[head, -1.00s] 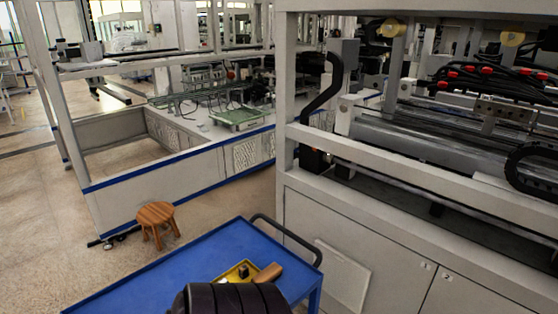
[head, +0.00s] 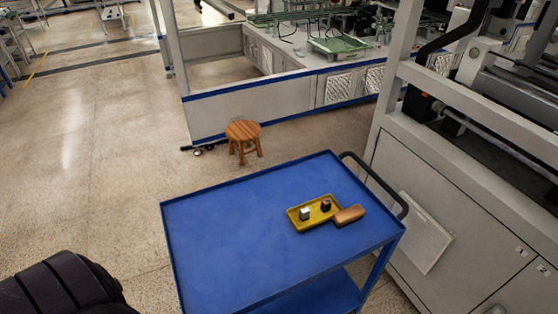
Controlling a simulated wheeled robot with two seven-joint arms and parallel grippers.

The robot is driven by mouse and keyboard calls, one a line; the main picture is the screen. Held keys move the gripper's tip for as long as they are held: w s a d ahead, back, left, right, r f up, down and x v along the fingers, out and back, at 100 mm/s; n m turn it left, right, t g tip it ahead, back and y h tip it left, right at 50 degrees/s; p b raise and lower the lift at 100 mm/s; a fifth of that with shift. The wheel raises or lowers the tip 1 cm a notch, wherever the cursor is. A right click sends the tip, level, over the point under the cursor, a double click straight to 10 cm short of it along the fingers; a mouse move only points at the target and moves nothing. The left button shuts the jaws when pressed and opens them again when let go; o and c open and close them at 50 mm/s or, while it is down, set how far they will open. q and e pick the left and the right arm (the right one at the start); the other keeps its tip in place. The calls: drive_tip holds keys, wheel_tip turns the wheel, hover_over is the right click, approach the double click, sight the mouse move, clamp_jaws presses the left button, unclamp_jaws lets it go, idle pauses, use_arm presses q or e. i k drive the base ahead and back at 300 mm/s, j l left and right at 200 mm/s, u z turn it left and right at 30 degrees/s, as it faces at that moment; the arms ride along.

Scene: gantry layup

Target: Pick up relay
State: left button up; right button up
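A yellow tray (head: 296,222) lies on the blue cart top, right of its middle. Two small block-like parts sit in it: a whitish one with a dark side (head: 305,214) at the left and a dark brown one (head: 326,205) at the right. Either could be the relay; they are too small to tell. A brown rounded block (head: 349,215) lies against the tray's right end. A black ribbed part at the lower left looks like my own arm. Neither gripper is in view.
The blue cart (head: 225,240) has a raised rim, a lower shelf and a dark handle (head: 392,190) at its right end. Its left half is bare. A wooden stool (head: 243,135) stands behind it. A grey machine cabinet (head: 450,190) stands close on the right. Open floor lies left.

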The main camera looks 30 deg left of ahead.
sight(305, 213)
drive_tip(key=u, duration=0.8)
